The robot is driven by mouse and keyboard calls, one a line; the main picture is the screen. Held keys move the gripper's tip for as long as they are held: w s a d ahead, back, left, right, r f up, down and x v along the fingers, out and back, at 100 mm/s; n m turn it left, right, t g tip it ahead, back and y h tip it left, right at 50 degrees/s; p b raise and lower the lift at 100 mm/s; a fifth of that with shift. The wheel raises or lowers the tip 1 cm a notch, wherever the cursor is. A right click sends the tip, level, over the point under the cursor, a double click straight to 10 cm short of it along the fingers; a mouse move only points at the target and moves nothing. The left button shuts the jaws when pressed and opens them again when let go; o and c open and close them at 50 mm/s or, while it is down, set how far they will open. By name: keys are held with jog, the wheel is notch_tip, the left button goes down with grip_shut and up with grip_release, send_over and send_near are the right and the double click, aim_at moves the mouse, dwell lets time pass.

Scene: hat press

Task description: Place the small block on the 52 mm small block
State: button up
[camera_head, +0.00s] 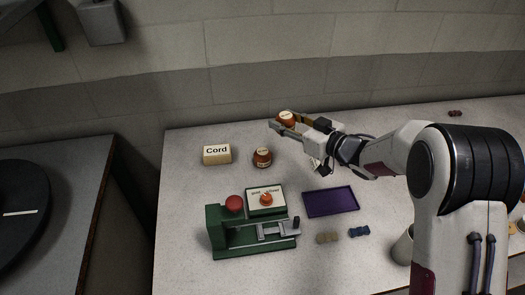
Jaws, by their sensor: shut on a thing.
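My gripper (283,122) is shut on a small rounded orange-brown block (287,117) with a pale label on top, held above the back of the table. A similar small orange-brown block (262,157) with a pale label stands on the table, lower and to the left of the gripper. The two blocks look apart. The writing on both labels is too small to read, so I cannot tell which is the 52 mm one. The fingers hide part of the held block.
A box marked "Cord" (217,155) stands left of the standing block. A green press (236,244) with a red knob (234,203) is nearer the front. A purple tray (331,212) lies right of it, with tan (328,238) and blue (359,231) pieces in front.

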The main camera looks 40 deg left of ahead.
jog(key=r, duration=0.1)
send_over(262, 151)
jog(key=shift+d+g, duration=0.1)
jog(key=shift+g, duration=0.2)
jog(key=shift+f, duration=0.1)
jog(key=shift+f, duration=3)
jog(key=shift+f, duration=0.1)
jog(key=shift+f, duration=1.8)
jog(key=shift+f, duration=0.15)
jog(key=o, duration=1.1)
